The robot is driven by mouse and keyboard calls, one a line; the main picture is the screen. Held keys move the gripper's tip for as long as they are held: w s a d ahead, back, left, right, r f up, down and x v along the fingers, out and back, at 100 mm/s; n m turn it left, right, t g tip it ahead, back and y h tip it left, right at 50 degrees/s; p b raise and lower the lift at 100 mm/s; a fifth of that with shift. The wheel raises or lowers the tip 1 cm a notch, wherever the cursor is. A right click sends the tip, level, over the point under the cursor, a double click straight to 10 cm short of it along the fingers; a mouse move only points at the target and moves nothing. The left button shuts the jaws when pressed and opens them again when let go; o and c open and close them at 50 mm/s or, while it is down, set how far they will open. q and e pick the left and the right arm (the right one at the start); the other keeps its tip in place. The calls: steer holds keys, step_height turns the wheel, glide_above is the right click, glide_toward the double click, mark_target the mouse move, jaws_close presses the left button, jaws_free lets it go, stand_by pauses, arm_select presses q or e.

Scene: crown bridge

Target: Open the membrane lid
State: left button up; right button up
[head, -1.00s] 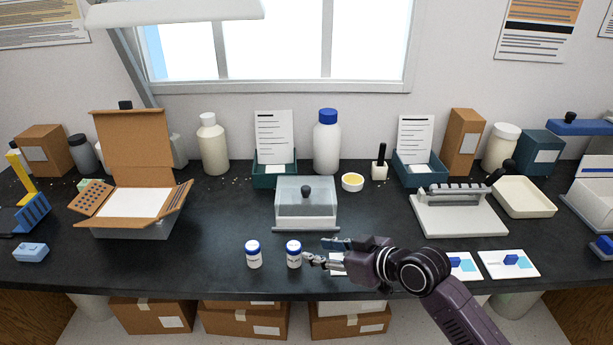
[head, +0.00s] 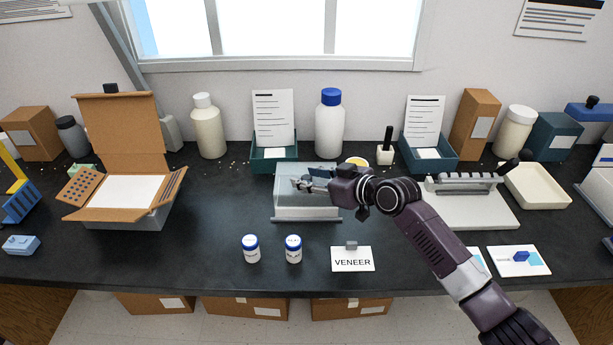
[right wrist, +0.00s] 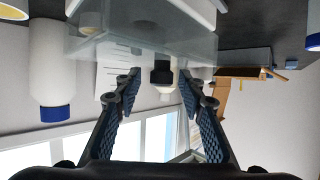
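A clear box-shaped lid (head: 297,206) stands closed on the bench at the middle of the head view. In the right wrist view, which is upside down, the clear lid (right wrist: 135,45) fills the top centre. Its dark knob (right wrist: 162,72) sits between the fingertips of my right gripper (right wrist: 160,88). The fingers are open, with a gap on both sides of the knob. My left gripper is not in view.
Two white jars with blue caps (head: 251,248) and a VENEER card (head: 352,259) are in front of the lid. A tall blue-capped bottle (head: 329,125) and a yellow-filled dish (head: 357,162) are behind it. An open cardboard box (head: 122,190) stands left, with clear bench between.

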steer(key=shift+w+a, duration=0.1)
steer(key=shift+a, duration=0.2)
steer(key=shift+w+f, duration=0.1)
steer(key=shift+f, duration=0.05)
jaws_close()
